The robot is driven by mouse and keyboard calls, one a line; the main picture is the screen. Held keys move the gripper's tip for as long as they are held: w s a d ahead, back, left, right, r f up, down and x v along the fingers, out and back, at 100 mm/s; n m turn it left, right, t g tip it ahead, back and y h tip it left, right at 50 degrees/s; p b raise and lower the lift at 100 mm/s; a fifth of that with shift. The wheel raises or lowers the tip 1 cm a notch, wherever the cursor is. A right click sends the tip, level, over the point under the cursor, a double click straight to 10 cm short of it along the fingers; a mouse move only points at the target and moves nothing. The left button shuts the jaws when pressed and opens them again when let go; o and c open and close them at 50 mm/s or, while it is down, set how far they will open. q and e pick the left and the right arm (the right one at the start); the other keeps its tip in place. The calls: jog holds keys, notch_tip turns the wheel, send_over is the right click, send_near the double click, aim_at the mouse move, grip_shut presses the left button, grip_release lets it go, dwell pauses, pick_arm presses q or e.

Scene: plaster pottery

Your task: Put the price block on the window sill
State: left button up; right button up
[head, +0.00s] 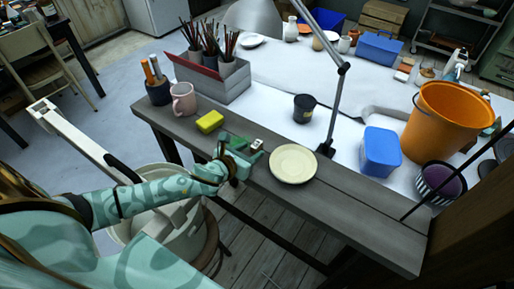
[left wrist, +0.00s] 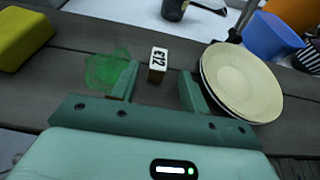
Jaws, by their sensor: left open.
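The price block (head: 256,145) is a small white-faced block on the grey wooden bench top (head: 350,207). In the left wrist view the block (left wrist: 158,63) shows dark price figures on its face and brown wood below. My left gripper (head: 248,156) is low over the bench beside the block. In the left wrist view its two green fingers (left wrist: 160,82) are apart, with the block just beyond the tips, between their lines, and nothing held. I cannot make out a separate window sill. My right gripper is not in view.
A cream plate (head: 293,164) sits close right of the block, near one finger. A flat green piece (left wrist: 106,70) and a yellow sponge (head: 210,122) lie to the left. A pink mug (head: 184,99) and a lamp (head: 335,105) stand farther off. The bench's right part is clear.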

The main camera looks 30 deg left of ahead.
aim_at(253, 147)
pick_arm(q)
jog(key=b+x, duration=0.1)
jog(key=x, duration=0.3)
jog(key=shift+w+a+f, duration=0.1)
jog(key=shift+w+a, duration=0.05)
jog(key=shift+w, duration=0.25)
grip_shut()
